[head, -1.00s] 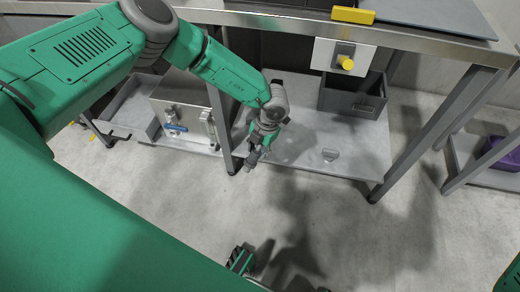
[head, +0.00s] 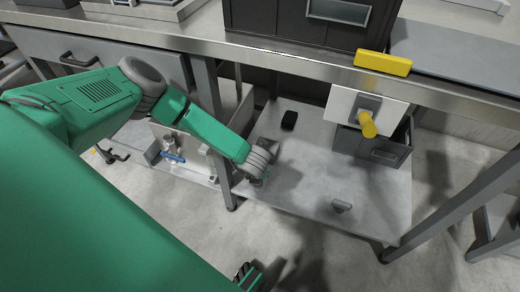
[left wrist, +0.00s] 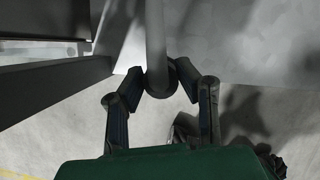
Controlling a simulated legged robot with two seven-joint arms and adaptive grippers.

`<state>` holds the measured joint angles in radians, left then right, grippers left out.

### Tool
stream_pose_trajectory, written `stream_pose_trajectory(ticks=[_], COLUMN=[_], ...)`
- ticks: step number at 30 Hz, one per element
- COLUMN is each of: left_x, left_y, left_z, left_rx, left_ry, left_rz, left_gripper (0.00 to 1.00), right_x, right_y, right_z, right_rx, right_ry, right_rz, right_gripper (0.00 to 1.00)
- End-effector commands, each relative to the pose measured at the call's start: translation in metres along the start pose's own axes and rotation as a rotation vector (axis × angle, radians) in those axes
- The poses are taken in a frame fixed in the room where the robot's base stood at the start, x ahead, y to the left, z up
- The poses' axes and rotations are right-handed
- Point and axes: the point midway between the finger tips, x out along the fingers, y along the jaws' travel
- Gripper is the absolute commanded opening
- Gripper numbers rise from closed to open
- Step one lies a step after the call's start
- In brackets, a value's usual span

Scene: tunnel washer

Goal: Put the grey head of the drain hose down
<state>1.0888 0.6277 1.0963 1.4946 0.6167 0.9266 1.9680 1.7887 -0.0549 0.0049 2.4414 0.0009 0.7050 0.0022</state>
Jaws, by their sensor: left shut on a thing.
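My left gripper shows in the head view (head: 259,178) beside the table leg, low over the front left part of the bottom shelf (head: 300,185). Its fingers are mostly hidden there by the wrist. In the left wrist view my left gripper (left wrist: 158,77) is shut on the grey head of the drain hose (left wrist: 156,40), a smooth grey tube with a rounded end between the fingertips. I cannot tell whether the head touches the shelf. The rest of the hose cannot be made out.
A grey table leg (head: 222,150) stands close left of the gripper. A yellow knob (head: 367,124) juts from a white panel. The shelf's middle is bare.

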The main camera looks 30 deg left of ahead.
Motion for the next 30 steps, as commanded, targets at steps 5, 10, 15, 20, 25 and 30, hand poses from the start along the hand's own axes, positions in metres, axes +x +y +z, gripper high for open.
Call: stream_pose_trajectory(ticks=[5,10,15,20,25,30], left_x=[0.013,0.035,0.047,0.045,0.045,0.044], left_y=[-0.003,-0.002,-0.002,-0.001,-0.001,-0.002], left_z=[-0.006,-0.015,-0.019,-0.019,-0.019,-0.018], left_rx=[0.002,0.003,0.002,0.003,0.003,0.003], left_ry=[-0.001,0.000,0.001,0.002,0.001,0.001], left_rz=[-0.001,0.000,-0.003,-0.002,-0.001,-0.001], left_gripper=[0.00,0.00,0.00,0.39,0.49,0.49], right_x=[0.008,0.020,0.025,0.023,0.023,0.023], right_y=[0.000,0.000,0.000,0.000,0.000,0.000], right_z=[0.000,0.000,0.001,0.001,0.001,0.001], right_rx=[0.000,0.000,0.000,0.000,0.000,0.000], right_ry=[0.001,0.001,0.001,0.002,0.001,0.001], right_rz=[0.000,0.000,0.000,0.000,0.000,0.000], right_gripper=[0.53,0.53,0.53,0.53,0.53,0.53])
